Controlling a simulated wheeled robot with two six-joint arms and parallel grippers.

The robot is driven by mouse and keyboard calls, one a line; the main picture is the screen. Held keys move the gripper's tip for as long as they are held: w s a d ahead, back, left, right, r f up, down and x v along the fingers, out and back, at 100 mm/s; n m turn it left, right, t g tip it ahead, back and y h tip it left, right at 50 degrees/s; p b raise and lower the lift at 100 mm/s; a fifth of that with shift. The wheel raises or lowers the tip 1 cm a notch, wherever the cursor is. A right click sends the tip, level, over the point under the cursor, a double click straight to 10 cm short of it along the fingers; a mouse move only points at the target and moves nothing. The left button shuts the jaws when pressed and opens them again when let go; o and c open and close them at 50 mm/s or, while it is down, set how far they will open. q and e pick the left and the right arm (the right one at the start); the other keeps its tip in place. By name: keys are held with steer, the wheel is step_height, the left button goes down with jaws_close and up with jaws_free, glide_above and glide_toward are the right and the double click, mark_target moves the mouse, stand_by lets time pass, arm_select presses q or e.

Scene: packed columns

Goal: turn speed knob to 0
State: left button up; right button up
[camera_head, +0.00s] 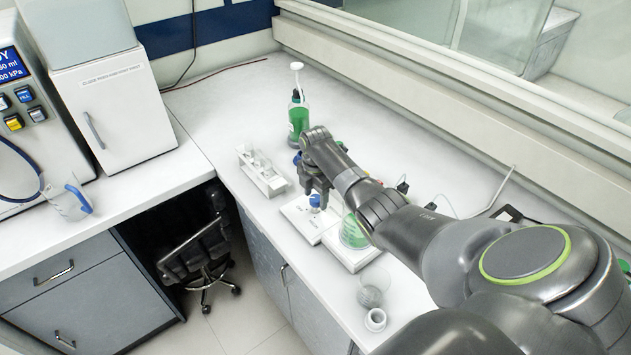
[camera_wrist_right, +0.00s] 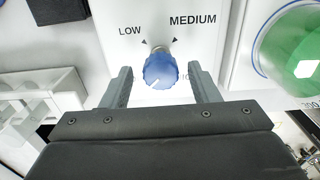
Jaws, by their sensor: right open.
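The blue speed knob (camera_wrist_right: 160,71) sits on a white device panel (camera_wrist_right: 112,60) in the right wrist view, with the labels LOW and MEDIUM above it. My right gripper (camera_wrist_right: 160,80) is open, with one finger on each side of the knob and gaps between. In the head view the knob (camera_head: 314,200) shows just below my right gripper (camera_head: 316,188), on the white device (camera_head: 300,220) on the bench. My left gripper is not in view.
A flask with green liquid (camera_head: 352,232) stands on a white unit right beside the device. A rack of tubes (camera_head: 262,172) is to the left, and a green bottle (camera_head: 298,118) stands behind. A white cup (camera_head: 375,320) and a clear vessel are nearer. Open bench lies at the back.

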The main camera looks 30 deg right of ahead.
step_height(320, 180, up, 13)
steer(key=b, duration=0.3)
step_height(320, 180, up, 4)
steer(key=p, duration=0.3)
glide_above(315, 197)
steer(key=shift+s+r, duration=0.2)
steer(key=shift+f, duration=0.1)
